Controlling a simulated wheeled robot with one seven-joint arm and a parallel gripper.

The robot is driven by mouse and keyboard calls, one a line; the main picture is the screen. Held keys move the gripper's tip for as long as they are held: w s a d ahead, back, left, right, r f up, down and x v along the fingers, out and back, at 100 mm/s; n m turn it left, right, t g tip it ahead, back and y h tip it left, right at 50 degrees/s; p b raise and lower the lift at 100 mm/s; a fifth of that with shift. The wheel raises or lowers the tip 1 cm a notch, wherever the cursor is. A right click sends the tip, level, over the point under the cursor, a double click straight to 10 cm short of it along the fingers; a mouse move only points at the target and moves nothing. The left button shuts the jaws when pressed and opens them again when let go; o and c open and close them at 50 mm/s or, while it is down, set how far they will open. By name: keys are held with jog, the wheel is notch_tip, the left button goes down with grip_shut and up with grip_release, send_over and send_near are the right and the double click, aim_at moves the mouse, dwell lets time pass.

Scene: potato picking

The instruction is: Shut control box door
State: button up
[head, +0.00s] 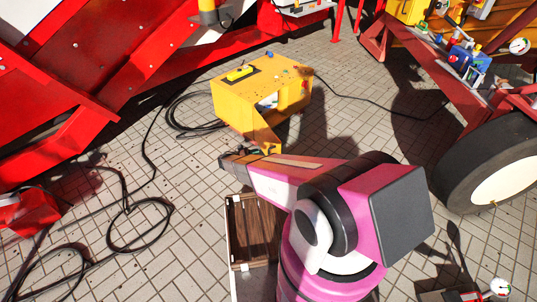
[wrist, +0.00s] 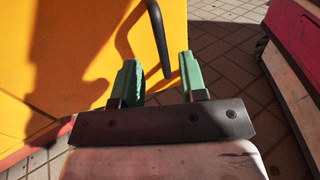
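The yellow control box (head: 240,100) stands on the paving in the head view, with an opening in its front. Its yellow door (head: 256,128) stands swung out towards my arm. A yellow panel (wrist: 105,25), which looks like this door, fills the upper left of the wrist view. A dark bent handle (wrist: 158,35) stands out from it and its end hangs between my fingers. My gripper (wrist: 158,75) has two green fingers, wide apart with a gap on both sides of the handle. In the head view the fingers are small and dark beside the door's lower end.
Black cables (head: 175,118) run over the paving left of the box. Red machinery (head: 130,70) stands at left, and a large wheel (head: 495,165) at right.

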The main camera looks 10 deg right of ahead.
aim_at(269, 153)
jog(key=d, duration=0.7)
jog(key=shift+w+d, duration=0.1)
jog(key=shift+w, duration=0.2)
grip_shut()
